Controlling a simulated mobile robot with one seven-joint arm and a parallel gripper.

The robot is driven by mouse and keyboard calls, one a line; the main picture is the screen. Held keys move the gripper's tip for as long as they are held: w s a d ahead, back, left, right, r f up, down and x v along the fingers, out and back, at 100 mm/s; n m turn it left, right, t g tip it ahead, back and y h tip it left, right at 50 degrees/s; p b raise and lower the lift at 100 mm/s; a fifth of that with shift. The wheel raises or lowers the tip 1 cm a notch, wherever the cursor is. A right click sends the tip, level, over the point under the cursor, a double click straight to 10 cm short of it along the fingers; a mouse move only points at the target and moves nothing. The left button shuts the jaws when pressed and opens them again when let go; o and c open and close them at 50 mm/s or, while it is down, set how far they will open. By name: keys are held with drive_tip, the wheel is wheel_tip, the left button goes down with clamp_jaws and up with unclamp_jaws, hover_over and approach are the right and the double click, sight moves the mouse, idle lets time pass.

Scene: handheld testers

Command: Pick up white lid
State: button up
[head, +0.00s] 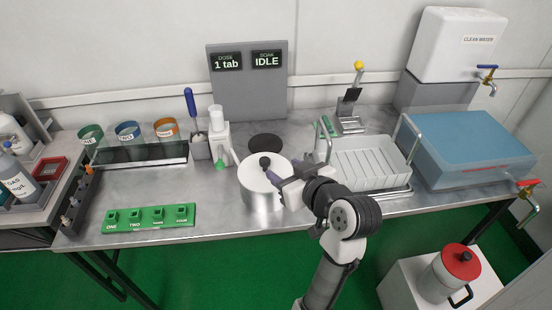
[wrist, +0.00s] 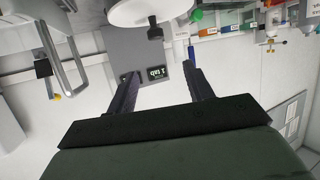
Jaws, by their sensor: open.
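The white lid (head: 256,178) is round with a black knob (head: 265,161) on top. It sits on a silver cylindrical pot (head: 262,201) at the middle front of the steel bench. My gripper (head: 275,181) is open and empty, at the right side of the lid, with its fingers toward the knob. In the wrist view, my gripper (wrist: 160,70) has its fingers spread apart. The white lid (wrist: 150,9) and its knob (wrist: 155,33) show at the top edge, just beyond the fingertips. The knob is not between the fingers.
A black round disc (head: 265,143) lies behind the pot. A white dish rack (head: 366,163) with metal handles stands to the right. A green button strip (head: 149,218) lies at the left front. A white dispenser (head: 219,142) stands behind left. Bare steel lies left of the pot.

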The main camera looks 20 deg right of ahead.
sight(266, 161)
drive_tip(key=x, duration=0.2)
drive_tip(key=p+x, duration=0.1)
drive_tip(key=x, duration=0.1)
drive_tip(key=d+f+x, duration=0.1)
drive_tip(key=x, duration=0.2)
drive_tip(key=shift+s, duration=0.15)
drive_tip(key=shift+a+f+p+x, duration=0.15)
drive_tip(key=shift+p+x, duration=0.45)
drive_tip(key=shift+x, duration=0.8)
drive_tip(key=shift+a+f+p+x, duration=0.1)
drive_tip(key=shift+p+x, duration=0.45)
drive_tip(key=shift+x, duration=0.8)
drive_tip(key=shift+s, duration=0.1)
drive_tip(key=shift+c, duration=0.4)
drive_tip(key=c, duration=1)
